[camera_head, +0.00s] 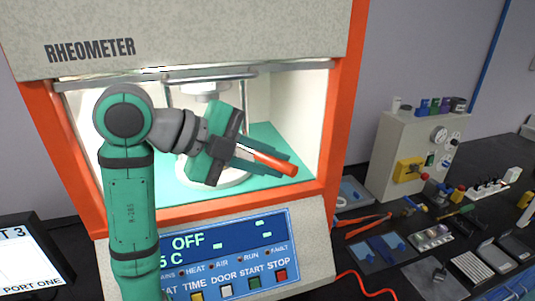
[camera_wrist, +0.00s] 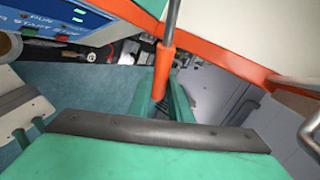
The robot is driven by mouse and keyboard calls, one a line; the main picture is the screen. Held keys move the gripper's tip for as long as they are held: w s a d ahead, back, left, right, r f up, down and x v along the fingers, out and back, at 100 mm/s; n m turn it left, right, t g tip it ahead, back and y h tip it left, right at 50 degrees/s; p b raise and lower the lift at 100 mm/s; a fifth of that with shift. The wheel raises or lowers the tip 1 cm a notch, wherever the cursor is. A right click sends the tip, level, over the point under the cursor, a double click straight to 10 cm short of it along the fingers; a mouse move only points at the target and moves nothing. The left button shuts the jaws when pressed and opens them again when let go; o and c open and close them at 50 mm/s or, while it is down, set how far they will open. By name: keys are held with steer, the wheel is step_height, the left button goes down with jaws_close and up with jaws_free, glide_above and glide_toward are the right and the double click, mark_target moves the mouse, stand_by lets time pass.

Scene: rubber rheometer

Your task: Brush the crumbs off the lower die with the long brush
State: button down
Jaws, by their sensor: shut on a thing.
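My gripper (camera_head: 264,161) is in front of the rheometer's open chamber, its fingers pointing right and slightly down. It is shut on the orange-red handle of the long brush (camera_head: 276,162). In the wrist view the brush handle (camera_wrist: 162,72) stands between the green fingers (camera_wrist: 161,104), with a thin grey shaft running up out of frame. The bristles cannot be made out. A pale round base, probably the lower die (camera_head: 236,180), sits on the green chamber floor, mostly hidden behind my gripper. No crumbs can be made out.
The rheometer's orange frame (camera_head: 331,130) borders the chamber closely on the right. Its control panel (camera_head: 232,250) below reads OFF. Orange-handled tongs (camera_head: 366,225), trays and tools crowd the dark bench at right. A grey instrument (camera_head: 405,150) stands behind them. A screen (camera_head: 30,262) is at lower left.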

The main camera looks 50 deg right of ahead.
steer(key=s+a, duration=0.8)
steer(key=s, duration=0.4)
steer(key=shift+a, duration=0.2)
steer(key=shift+w, duration=0.1)
stand_by(0.7)
